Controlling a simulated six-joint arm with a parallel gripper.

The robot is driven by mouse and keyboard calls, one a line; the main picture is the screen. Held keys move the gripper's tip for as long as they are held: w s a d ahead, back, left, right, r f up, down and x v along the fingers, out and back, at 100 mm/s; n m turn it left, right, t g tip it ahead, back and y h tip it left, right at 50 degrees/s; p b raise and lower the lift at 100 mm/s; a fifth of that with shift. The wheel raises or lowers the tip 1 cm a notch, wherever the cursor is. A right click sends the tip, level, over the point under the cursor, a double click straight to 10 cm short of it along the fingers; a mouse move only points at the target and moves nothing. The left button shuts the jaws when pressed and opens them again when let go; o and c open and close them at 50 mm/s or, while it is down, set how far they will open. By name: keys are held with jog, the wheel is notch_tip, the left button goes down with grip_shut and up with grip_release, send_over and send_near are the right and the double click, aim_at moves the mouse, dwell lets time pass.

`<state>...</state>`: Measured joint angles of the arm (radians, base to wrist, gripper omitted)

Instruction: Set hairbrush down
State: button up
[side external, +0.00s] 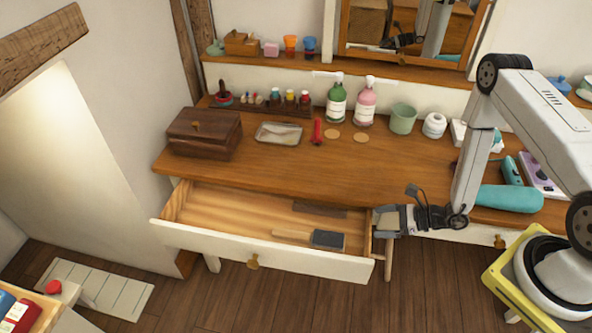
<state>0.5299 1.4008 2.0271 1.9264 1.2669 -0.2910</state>
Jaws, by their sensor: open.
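The hairbrush (328,239), with a pale wooden handle and a dark grey head, lies inside the open drawer (205,238), near its front right. My gripper (382,221) is open and empty at the drawer's right end, to the right of the hairbrush and apart from it. The fingertips are small here, and I cannot tell whether they touch the drawer's side.
A dark brown flat piece (320,208) lies at the drawer's back right. The desk (260,172) above holds a wooden box (204,133), a glass tray (278,133), pump bottles (337,105), a green cup (403,118) and a teal hairdryer (508,198). The drawer's left half is clear.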

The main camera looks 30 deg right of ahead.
dwell(0.6)
jog(key=s+a+r+n+g, duration=0.3)
jog(key=r+n+g, duration=0.2)
jog(key=r+n, duration=0.15)
jog(key=s+a+r+n+g, duration=0.2)
jog(key=r+n+g, duration=0.4)
jog(key=n, duration=0.1)
jog(key=d+r+n+t+h, duration=0.4)
jog(key=r+n+h, duration=0.5)
jog(key=r+n, duration=0.3)
jog(key=shift+w+r+n+h, duration=0.15)
jog(key=shift+r+n+h, duration=0.2)
jog(key=shift+n, duration=0.4)
